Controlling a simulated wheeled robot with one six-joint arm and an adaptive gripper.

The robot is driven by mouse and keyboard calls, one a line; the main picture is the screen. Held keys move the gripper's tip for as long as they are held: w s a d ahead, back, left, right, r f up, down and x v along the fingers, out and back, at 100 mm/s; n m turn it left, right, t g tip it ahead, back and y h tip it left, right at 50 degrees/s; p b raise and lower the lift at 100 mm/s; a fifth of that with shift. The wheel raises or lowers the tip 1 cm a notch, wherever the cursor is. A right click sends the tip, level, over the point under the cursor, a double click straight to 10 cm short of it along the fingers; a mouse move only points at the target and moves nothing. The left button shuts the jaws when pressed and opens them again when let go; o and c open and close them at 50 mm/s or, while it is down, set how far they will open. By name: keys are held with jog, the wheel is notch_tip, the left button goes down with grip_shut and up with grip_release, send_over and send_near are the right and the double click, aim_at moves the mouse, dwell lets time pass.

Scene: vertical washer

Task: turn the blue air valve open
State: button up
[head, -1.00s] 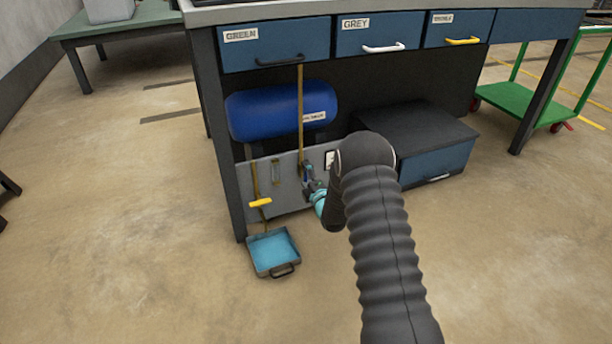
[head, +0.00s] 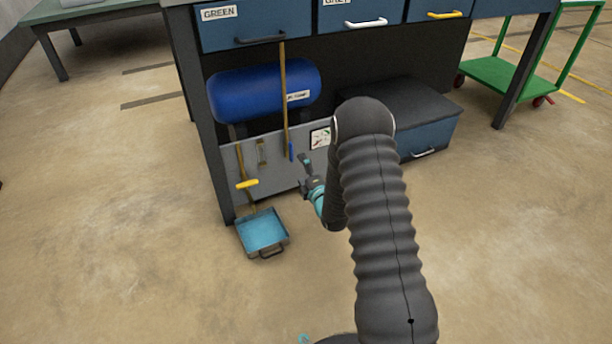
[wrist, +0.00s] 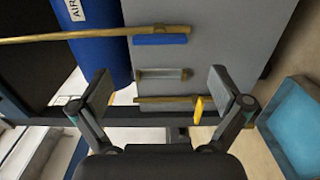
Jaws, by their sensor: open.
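The blue air valve handle (head: 291,151) sits at the lower end of a long vertical brass pipe (head: 284,100) below the blue tank (head: 264,90). The handle lies parallel to the pipe. In the wrist view the picture is turned, and the blue handle (wrist: 160,39) lies lengthwise beside the pipe's end, ahead of the fingers. My gripper (head: 305,168) is just right of and below the handle in the head view, apart from it. In the wrist view my gripper (wrist: 160,88) is open, with nothing between its fingers.
A yellow handle (head: 247,184) on a shorter pipe and a small gauge (head: 261,152) are left of the blue handle on the grey panel (head: 275,178). A blue tray (head: 262,232) lies on the floor. A dark box (head: 425,135) stands right, under the bench.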

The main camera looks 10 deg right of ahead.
jog(key=shift+v, duration=1.75)
